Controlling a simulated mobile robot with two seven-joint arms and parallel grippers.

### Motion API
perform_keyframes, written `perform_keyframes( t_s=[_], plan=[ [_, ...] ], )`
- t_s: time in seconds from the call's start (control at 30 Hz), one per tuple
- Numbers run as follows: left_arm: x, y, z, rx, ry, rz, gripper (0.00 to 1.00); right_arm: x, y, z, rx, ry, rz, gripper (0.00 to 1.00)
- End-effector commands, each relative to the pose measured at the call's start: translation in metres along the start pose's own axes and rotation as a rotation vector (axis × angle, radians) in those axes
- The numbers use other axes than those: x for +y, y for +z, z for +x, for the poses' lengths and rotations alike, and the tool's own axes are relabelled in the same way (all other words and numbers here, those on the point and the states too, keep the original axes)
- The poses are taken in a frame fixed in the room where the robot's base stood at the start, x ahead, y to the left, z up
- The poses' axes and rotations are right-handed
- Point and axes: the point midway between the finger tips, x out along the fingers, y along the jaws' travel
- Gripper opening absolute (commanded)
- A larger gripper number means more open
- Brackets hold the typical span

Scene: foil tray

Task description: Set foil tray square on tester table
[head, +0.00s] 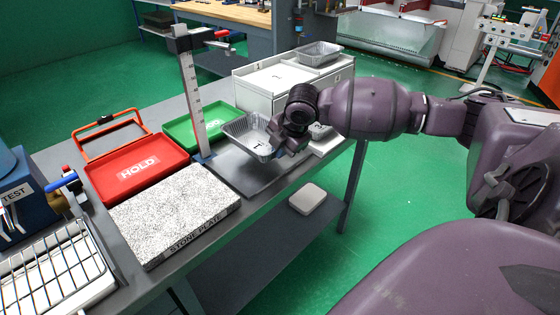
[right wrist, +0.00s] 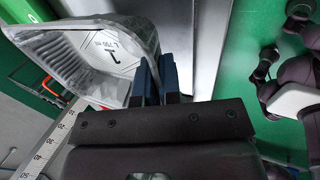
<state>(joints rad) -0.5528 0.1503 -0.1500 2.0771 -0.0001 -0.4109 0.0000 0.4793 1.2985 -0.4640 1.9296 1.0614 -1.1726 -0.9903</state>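A silver foil tray (head: 237,127) with a white label marked 1 is at my right gripper (head: 284,146). It looks tilted, over or just behind the dark flat tester table (head: 237,171) beside the upright scale column. In the right wrist view the tray (right wrist: 60,45) lies left of my right gripper's fingertips (right wrist: 156,72). The blue-padded fingers are close together at the tray's near wall and look shut on it. The gap under the tray is hard to judge. My left gripper is not in view.
The scaled column (head: 190,95) stands left of the tray, with a red-handled clamp on top. A green tray (head: 190,135), red HOLD tray (head: 137,168) and speckled stone plate (head: 172,212) lie to the left. White boxes (head: 270,82) behind carry another foil tray (head: 319,53).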

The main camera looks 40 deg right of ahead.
Motion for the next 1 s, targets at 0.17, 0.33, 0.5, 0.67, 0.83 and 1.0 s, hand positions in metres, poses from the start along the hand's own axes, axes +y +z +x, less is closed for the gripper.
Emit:
perform_keyframes(
  t_s=[0.17, 0.33, 0.5, 0.67, 0.83, 1.0],
  plan=[
    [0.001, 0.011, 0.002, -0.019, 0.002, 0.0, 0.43, -0.014, 0.0, 0.031, 0.002, -0.007, 0.002, 0.0],
    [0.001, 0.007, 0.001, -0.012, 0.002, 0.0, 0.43, -0.015, 0.0, 0.035, 0.0, -0.002, 0.0, 0.0],
    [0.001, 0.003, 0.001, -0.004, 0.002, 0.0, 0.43, -0.015, 0.0, 0.035, 0.0, -0.001, 0.0, 0.0],
    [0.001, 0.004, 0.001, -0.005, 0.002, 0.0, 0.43, -0.016, 0.0, 0.038, 0.0, -0.002, 0.0, 0.0],
    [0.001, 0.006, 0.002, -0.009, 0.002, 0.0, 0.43, -0.016, 0.0, 0.038, 0.0, -0.002, 0.0, 0.28],
    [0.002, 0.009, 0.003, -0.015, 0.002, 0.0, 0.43, -0.016, 0.0, 0.038, 0.0, -0.002, 0.0, 0.31]
  ],
)
